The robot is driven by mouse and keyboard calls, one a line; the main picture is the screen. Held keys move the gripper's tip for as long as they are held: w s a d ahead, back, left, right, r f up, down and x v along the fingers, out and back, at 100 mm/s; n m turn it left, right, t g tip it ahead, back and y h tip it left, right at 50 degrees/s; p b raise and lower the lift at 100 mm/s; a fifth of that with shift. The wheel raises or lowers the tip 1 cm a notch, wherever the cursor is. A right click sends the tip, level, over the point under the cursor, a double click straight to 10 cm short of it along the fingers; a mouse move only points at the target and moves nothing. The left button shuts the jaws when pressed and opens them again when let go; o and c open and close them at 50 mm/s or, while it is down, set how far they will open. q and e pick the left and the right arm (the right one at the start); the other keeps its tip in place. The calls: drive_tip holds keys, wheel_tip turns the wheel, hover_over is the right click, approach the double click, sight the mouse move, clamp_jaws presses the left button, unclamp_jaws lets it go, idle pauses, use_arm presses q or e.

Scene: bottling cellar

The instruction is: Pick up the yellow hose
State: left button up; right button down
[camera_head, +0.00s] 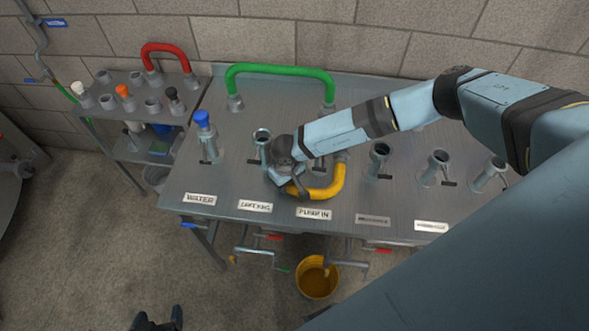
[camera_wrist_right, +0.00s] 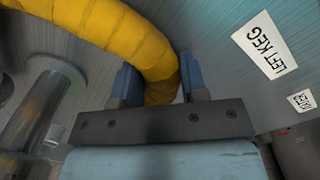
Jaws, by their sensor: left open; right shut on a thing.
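The yellow hose (camera_head: 329,189) is a short curved piece over the steel panel, bending up toward the right at its far end. My right gripper (camera_head: 297,188) is at the hose's left part in the head view, and its wrist hides that end. In the right wrist view the yellow hose (camera_wrist_right: 122,32) runs between the two fingers of my right gripper (camera_wrist_right: 160,88), which is shut on it. Whether the hose's ends are seated on ports cannot be told. My left gripper (camera_head: 158,319) shows only as dark fingertips at the bottom edge, apart and empty.
A green hose (camera_head: 280,69) arches at the panel's back. A red hose (camera_head: 165,46) stands on the side rack (camera_head: 133,118) with several capped fittings. Upright ports, one with a blue cap (camera_head: 203,118), stand on the panel. A yellow bucket (camera_head: 317,281) is below its front edge.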

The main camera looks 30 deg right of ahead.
drive_tip(key=shift+w+r, duration=0.1)
drive_tip(key=shift+r, duration=0.55)
wheel_tip(320, 180, up, 2)
drive_tip(key=shift+r+b, duration=0.1)
drive_tip(key=shift+b, duration=0.45)
drive_tip(key=s+a+b, duration=0.3)
drive_tip(key=s+a, duration=0.8)
drive_tip(key=s, duration=0.3)
drive_tip(key=shift+s, duration=0.3)
drive_tip(key=shift+r+p, duration=0.7)
drive_tip(key=shift+r, duration=0.5)
